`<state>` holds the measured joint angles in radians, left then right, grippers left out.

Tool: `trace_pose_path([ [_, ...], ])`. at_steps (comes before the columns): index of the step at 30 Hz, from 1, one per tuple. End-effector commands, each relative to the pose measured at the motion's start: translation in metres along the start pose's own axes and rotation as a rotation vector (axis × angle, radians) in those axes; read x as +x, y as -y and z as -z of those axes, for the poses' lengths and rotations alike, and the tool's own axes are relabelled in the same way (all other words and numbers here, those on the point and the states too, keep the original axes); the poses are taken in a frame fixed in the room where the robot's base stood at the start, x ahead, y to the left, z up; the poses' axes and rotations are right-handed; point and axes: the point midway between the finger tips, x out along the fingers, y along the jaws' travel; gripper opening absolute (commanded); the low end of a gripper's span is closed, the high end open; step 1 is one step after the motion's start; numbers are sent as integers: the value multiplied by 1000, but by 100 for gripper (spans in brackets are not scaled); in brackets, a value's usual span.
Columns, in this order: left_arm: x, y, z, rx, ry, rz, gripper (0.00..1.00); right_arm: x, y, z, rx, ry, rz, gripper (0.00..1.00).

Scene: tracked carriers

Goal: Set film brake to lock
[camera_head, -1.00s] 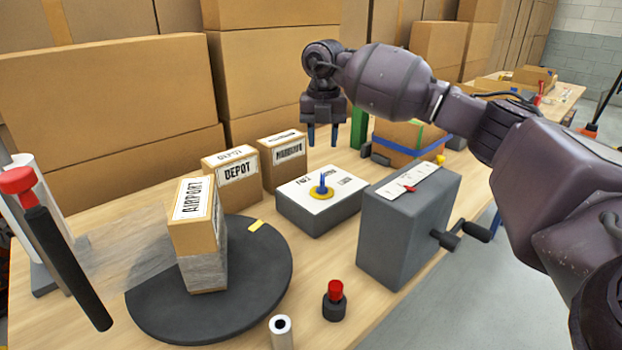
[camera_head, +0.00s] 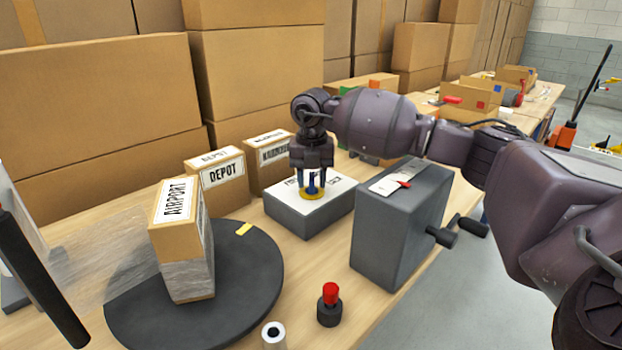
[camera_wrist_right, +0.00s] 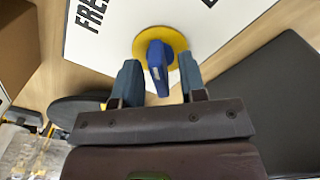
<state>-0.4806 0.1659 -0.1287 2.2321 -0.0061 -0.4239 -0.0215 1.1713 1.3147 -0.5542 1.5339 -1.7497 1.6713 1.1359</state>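The film brake is a low grey box (camera_head: 300,218) with a white top on the bench. It carries a blue knob (camera_wrist_right: 157,66) on a yellow disc (camera_wrist_right: 174,40). In the right wrist view the word FREE (camera_wrist_right: 92,12) shows on the white top at upper left; another label is cut off at the top edge. My right gripper (camera_head: 312,188) points down over the knob. Its two blue fingers stand apart on either side of the knob, with gaps visible in the wrist view. In the head view the fingers largely hide the knob. My left gripper is not in view.
A grey box with a crank (camera_head: 395,230) stands close right of the brake. A dark turntable (camera_head: 240,300) bears a film-wrapped AIRPORT carton (camera_head: 185,245). DEPOT (camera_head: 218,180) and another carton stand behind left. A red-topped button (camera_head: 330,300) is in front.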

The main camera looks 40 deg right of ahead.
Motion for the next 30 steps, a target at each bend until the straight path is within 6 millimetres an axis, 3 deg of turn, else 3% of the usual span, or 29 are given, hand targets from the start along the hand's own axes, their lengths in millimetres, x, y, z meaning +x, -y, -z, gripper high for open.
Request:
trace_pose_path([
  [4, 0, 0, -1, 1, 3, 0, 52, 0, 0, 0, 0, 0, 0, 37],
  [9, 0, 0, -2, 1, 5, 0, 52, 0, 0, 0, 0, 0, 0, 11],
  [12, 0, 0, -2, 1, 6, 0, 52, 0, 0, 0, 0, 0, 0, 0],
  [22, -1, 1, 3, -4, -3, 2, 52, -3, 0, 0, 34, 1, -3, 0],
  [30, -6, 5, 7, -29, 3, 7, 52, -8, 0, 1, 192, 4, -7, 0],
])
